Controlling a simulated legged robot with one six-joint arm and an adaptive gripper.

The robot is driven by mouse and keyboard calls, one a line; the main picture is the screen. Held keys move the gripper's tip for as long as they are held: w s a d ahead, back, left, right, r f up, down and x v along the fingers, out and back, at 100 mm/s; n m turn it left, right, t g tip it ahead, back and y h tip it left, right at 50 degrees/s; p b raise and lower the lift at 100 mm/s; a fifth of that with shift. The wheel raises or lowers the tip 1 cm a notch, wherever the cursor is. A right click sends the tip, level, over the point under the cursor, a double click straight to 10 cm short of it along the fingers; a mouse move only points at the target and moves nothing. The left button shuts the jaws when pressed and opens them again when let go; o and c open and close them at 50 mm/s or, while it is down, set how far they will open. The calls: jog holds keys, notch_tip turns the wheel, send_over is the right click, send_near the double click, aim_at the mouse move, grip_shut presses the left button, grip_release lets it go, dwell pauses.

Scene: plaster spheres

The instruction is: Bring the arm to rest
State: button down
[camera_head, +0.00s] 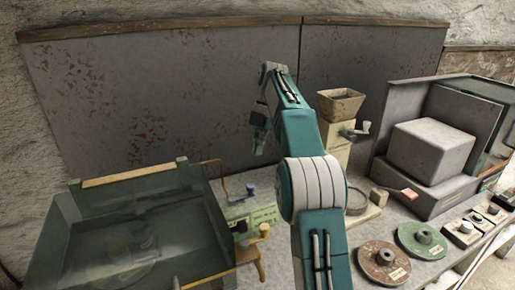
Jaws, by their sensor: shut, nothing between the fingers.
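My teal arm (300,130) rises from the bottom of the head view, with a pale ribbed joint midway. It bends at the top, and the end hangs down to the left. My gripper (259,147) is small in this view and points down over the workbench, in front of the stained grey wall panel. It is shut and holds nothing. It hangs clear of the things on the bench, as far as I can tell.
A glass-sided tank (75,235) stands at left. A green box with brass levers (262,217) sits beside it. A hopper grinder (340,103) stands behind my arm. At right are a grey cabinet (411,192) with a block, a red disc (372,268) and a green disc (410,246).

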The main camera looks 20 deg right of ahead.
dwell(0.3)
jog(key=s+a+r+m+t+h, duration=0.1)
jog(key=s+a+r+m+t, duration=0.1)
jog(key=s+a+m, duration=0.5)
jog(key=s+a+r+m+t+h, duration=0.25)
jog(key=s+m, duration=0.35)
jog(key=s, duration=0.3)
jog(key=s+a+f+m+t, duration=0.1)
jog(key=s+f+m, duration=0.4)
jog(key=s, duration=0.3)
jog(key=s+a+f+m+t, duration=0.2)
jog(key=s+f+m, duration=0.3)
jog(key=s, duration=0.3)
jog(key=shift+s+a+f+m, duration=0.15)
jog(key=shift+s+f+m, duration=0.05)
jog(key=shift+f+m, duration=0.15)
